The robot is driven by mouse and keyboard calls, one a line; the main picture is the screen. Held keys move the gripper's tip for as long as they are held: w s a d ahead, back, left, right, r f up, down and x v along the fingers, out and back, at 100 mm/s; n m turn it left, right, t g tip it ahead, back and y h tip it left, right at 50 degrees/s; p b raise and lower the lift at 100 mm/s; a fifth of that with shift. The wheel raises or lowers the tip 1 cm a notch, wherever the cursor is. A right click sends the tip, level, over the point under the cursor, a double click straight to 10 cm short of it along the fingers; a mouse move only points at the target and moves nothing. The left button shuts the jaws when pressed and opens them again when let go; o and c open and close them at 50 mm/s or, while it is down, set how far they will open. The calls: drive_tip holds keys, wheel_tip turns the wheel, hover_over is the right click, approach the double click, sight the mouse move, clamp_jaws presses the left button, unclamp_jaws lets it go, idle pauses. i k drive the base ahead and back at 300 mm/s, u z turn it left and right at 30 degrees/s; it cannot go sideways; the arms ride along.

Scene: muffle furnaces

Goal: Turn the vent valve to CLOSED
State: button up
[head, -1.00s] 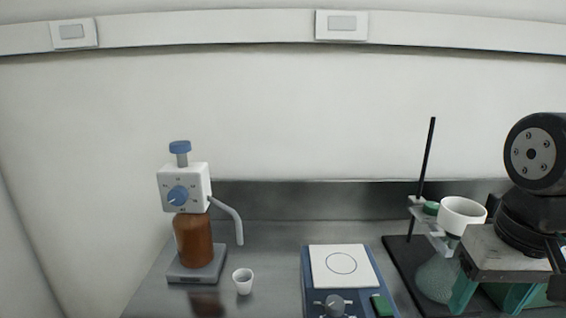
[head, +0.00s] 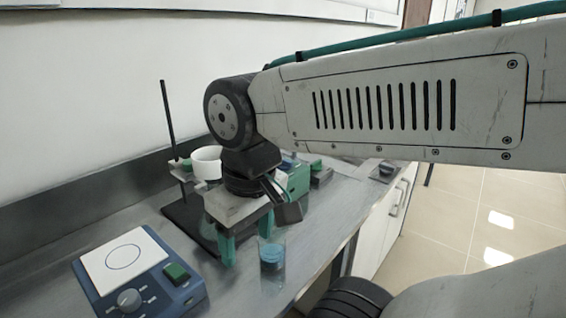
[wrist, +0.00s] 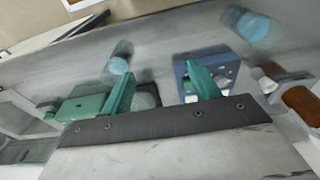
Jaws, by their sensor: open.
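I cannot make out a vent valve or a furnace in either view. My gripper (head: 247,242) is open and empty above the steel bench in the head view, its green fingers pointing down. In the wrist view my gripper (wrist: 160,68) shows two green fingers spread apart with nothing held between them. Part of the bench behind the gripper and arm is hidden.
A blue hotplate (head: 155,285) stands at front left. A stand rod (head: 168,120) and white funnel (head: 206,162) are just behind my gripper. A glass with blue liquid (head: 271,256) is close beside the fingers. A green box (head: 298,180) is behind. Open floor lies right.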

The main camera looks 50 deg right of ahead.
sight(287, 165)
drive_tip(key=z, duration=0.05)
drive_tip(key=k, duration=0.5)
drive_tip(key=u, duration=2.2)
drive_tip(key=k, duration=1.15)
drive_tip(key=z, duration=2.15)
drive_tip(key=i, duration=1)
